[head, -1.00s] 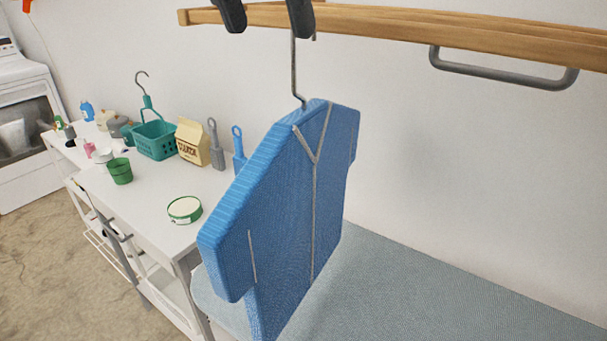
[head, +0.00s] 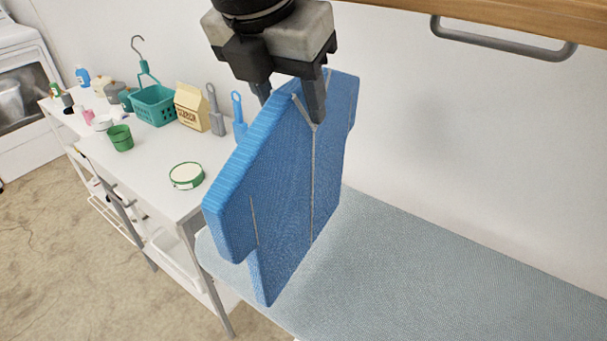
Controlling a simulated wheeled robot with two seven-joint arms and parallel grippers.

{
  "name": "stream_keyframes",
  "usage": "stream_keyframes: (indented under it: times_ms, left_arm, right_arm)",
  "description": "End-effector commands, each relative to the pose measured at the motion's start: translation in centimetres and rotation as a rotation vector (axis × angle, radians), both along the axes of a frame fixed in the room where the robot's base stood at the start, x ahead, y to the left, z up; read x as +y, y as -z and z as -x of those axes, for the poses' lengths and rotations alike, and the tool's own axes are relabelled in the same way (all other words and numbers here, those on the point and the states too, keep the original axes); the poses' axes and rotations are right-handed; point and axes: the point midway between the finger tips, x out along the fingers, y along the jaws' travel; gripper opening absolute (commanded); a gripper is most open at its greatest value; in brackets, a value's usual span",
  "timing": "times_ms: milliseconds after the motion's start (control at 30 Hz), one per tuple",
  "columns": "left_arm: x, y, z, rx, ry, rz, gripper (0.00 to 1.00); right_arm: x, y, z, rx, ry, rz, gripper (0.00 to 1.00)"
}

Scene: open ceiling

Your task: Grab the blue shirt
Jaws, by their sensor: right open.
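The gripper hides the hanger hook and part of the collar. My left gripper is not in view.
A padded grey-blue board (head: 430,260) lies below and right of the shirt. A wooden rail (head: 480,14) with a grey handle (head: 500,42) runs above. A white table (head: 150,180) at left carries a teal basket (head: 153,108), a carton (head: 192,108) and a green cup (head: 120,138).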

Motion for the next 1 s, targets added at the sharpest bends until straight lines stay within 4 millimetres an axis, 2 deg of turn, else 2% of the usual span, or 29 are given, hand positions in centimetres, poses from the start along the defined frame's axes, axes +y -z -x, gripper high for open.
stream_keyframes:
  times_ms: [200,300,400,767,1000]
  left_arm:
    - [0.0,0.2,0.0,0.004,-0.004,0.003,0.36]
    - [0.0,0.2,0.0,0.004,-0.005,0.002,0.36]
    - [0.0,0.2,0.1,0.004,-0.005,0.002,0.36]
    - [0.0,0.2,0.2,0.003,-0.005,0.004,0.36]
    - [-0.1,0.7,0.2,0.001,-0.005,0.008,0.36]
  right_arm:
    - [0.0,0.1,0.0,0.0,0.0,0.0,0.51]
    - [0.0,0.1,0.0,0.0,0.0,0.0,0.23]
    - [0.0,0.1,0.0,0.0,0.0,0.0,0.0]
    - [0.0,-0.2,0.0,-0.002,0.0,-0.001,0.0]
    - [0.0,-2.4,-0.1,-0.005,0.0,-0.002,0.0]
